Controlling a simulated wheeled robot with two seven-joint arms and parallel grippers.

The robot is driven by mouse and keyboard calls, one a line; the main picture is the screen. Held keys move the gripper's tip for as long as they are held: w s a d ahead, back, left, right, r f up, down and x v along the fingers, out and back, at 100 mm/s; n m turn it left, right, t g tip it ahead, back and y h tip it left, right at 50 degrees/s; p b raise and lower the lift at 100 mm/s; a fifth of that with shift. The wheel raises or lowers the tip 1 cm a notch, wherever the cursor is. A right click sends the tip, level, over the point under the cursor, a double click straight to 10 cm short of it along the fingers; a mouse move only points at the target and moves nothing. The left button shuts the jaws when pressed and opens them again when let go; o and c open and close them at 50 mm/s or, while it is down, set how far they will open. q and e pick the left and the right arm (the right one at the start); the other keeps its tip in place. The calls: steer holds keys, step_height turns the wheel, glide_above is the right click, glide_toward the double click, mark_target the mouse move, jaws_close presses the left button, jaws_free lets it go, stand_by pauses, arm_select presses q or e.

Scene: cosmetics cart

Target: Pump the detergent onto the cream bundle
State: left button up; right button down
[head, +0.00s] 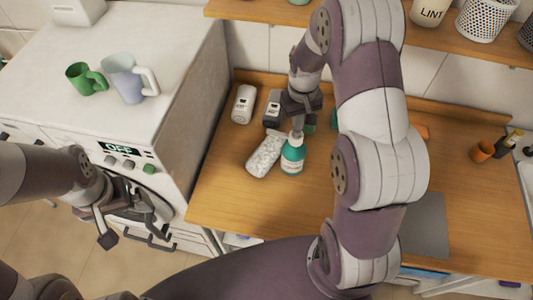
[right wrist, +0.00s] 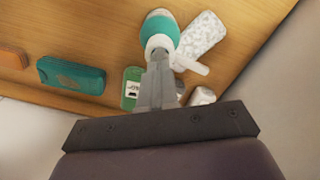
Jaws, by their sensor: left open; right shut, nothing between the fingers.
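The detergent is a teal bottle with a white pump top (head: 293,158), upright on the wooden counter. The cream bundle is a pale speckled roll (head: 265,156) lying just left of the bottle. In the right wrist view the bottle (right wrist: 161,30) and the bundle (right wrist: 205,34) are side by side, with the white nozzle pointing toward the bundle side. My right gripper (head: 298,122) is shut and empty, directly over the pump top; its fingers (right wrist: 158,70) hide part of it, and contact is unclear. My left gripper (head: 137,237) is open and empty in front of the washing machine.
A teal case (right wrist: 72,75) and a green box (right wrist: 130,87) are nearby. Mugs (head: 128,79) stand on the washing machine (head: 165,45). Counter front is clear left of the grey mat (head: 426,224).

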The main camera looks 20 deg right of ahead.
steer(key=shift+f+b, duration=0.7)
steer(key=shift+f, duration=0.55)
steer(key=shift+r+p, duration=1.3)
steer(key=shift+r, duration=0.2)
steer(key=shift+f, duration=0.15)
steer(key=shift+f+b, duration=1)
steer(key=shift+f, duration=0.35)
steer(key=shift+r, duration=0.1)
steer(key=shift+r+p, duration=1.2)
steer(key=shift+r, duration=0.15)
